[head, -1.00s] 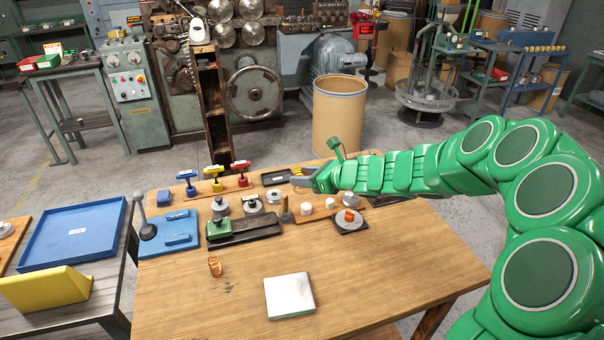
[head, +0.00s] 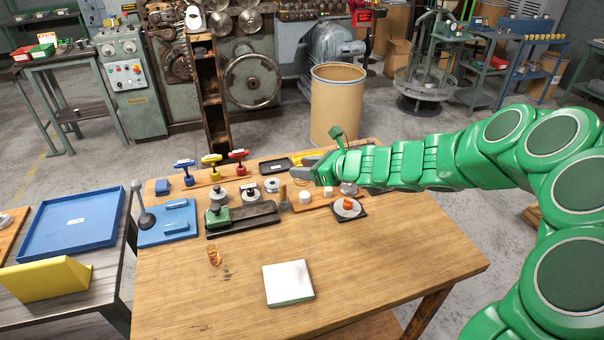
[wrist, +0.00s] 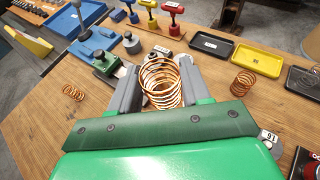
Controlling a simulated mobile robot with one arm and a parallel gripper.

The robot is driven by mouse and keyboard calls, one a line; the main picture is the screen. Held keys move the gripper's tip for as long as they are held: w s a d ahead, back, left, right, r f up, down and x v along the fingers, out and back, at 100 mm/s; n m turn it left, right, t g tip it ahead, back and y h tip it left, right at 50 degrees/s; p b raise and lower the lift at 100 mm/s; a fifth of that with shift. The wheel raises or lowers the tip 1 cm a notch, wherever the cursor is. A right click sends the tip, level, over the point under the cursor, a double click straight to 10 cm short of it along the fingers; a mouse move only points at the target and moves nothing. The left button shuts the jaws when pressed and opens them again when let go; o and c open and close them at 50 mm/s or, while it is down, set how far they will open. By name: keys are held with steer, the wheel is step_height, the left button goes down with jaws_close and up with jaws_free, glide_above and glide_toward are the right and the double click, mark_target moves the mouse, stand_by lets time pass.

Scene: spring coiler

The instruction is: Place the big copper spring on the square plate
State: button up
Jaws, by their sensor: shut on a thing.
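My gripper (wrist: 160,84) is shut on the big copper spring (wrist: 162,72), which stands between the two grey fingers in the wrist view. In the head view my gripper (head: 308,168) is over the back part of the wooden table, among the tools, and the held spring is hard to make out there. The square plate (head: 288,283), white on top, lies flat and empty near the table's front middle, well in front of my gripper. It is not seen in the wrist view.
Black (wrist: 212,44) and yellow (wrist: 258,57) trays, coloured-handled tools (head: 211,168) and a dark block with a green part (head: 242,219) crowd the back.

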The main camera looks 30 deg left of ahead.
steer(key=shift+s, duration=0.1)
steer(key=s+d+f+n+g, duration=0.2)
steer(key=s+d+g, duration=0.15)
steer(key=s, duration=0.55)
steer(key=s+d+f+n+g, duration=0.15)
steer(key=s+d, duration=0.25)
steer(key=s, duration=0.4)
glide_above(302, 267)
steer(key=shift+n, duration=0.45)
steer(key=shift+s+a+f, duration=0.1)
steer(key=shift+f, duration=1.75)
steer(key=shift+s+a+f, duration=0.1)
steer(key=shift+f, duration=1.75)
steer(key=shift+f, duration=0.1)
steer(key=o, duration=1)
steer(key=shift+o, duration=0.2)
steer(key=shift+w+d+r+h, duration=0.15)
steer(key=shift+d+r+h, duration=0.05)
steer(key=shift+h, duration=0.1)
steer(key=v, duration=1.1)
steer(key=shift+d, duration=0.3)
